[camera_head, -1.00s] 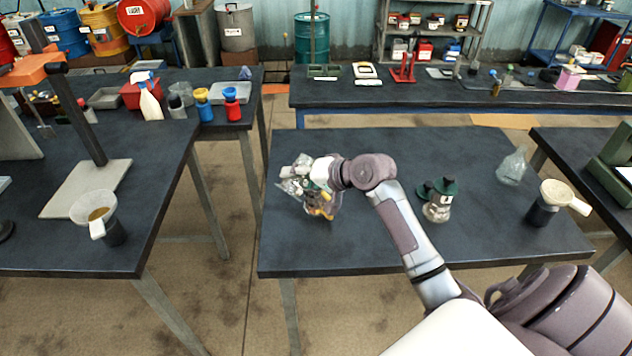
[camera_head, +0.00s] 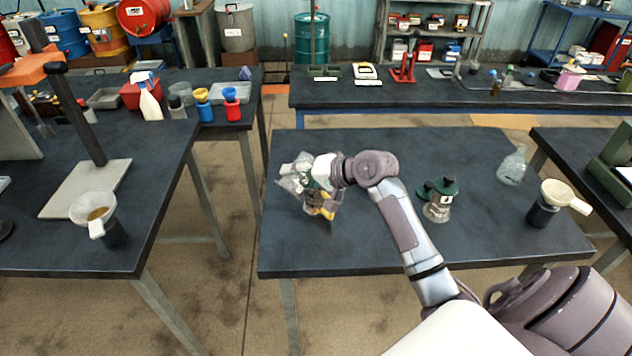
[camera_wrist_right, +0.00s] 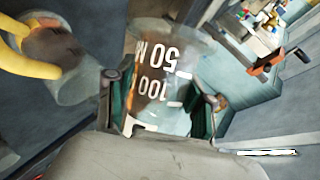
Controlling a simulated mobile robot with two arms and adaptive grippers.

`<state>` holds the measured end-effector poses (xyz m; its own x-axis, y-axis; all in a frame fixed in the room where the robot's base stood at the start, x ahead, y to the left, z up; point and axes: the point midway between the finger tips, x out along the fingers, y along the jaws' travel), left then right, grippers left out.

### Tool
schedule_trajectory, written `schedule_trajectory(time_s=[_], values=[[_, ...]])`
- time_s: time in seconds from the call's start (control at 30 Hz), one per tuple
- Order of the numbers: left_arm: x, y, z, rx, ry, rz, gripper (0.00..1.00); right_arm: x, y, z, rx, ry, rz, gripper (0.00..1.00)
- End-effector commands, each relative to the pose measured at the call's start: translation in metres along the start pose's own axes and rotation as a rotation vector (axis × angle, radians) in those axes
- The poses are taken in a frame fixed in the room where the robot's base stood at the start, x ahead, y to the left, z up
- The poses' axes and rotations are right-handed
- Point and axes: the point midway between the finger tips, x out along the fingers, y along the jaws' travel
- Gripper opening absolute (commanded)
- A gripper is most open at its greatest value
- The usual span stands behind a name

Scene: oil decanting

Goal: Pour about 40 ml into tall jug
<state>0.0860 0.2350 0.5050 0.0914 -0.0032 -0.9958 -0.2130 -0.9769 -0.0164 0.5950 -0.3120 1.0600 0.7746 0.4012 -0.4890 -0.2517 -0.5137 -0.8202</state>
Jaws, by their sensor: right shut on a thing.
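My right gripper (camera_wrist_right: 160,110) is shut on a clear beaker (camera_wrist_right: 172,62) with white marks, among them 50 and 100. Brownish liquid shows inside it. In the head view this beaker (camera_head: 291,186) is tilted, partly hidden by the gripper (camera_head: 312,178). A clear vessel with a yellow handle (camera_wrist_right: 60,62) stands beside it on the table, with something brownish inside. In the head view its yellow part (camera_head: 326,208) shows just below the gripper. I cannot tell whether liquid is flowing between the two. My left gripper is not in view.
On the same table (camera_head: 400,240) stand a glass vessel with dark green parts (camera_head: 438,207), a clear flask (camera_head: 512,167) and a dark cup with a cream funnel (camera_head: 545,208). A funnel on a cup (camera_head: 95,210) stands on the left table. The table's front middle is clear.

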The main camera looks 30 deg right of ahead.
Motion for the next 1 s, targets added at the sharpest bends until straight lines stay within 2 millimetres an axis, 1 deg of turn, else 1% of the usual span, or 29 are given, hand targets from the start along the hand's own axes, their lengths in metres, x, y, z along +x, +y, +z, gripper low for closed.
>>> schedule_trajectory(time_s=[0.7,0.77,0.83,0.9,1.0], values=[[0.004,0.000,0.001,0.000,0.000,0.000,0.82,0.002,-0.003,0.006,0.035,-0.014,-0.015,0.09],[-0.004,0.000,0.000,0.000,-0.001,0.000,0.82,-0.001,-0.008,0.005,0.008,-0.004,-0.005,0.09],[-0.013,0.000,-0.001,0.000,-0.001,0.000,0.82,0.003,0.000,0.010,-0.127,0.051,0.049,0.09],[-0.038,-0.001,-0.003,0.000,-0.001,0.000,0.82,-0.006,-0.014,0.003,-0.250,0.110,0.091,0.09],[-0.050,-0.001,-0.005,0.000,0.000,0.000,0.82,-0.006,-0.016,0.004,-0.362,0.163,0.132,0.09]])
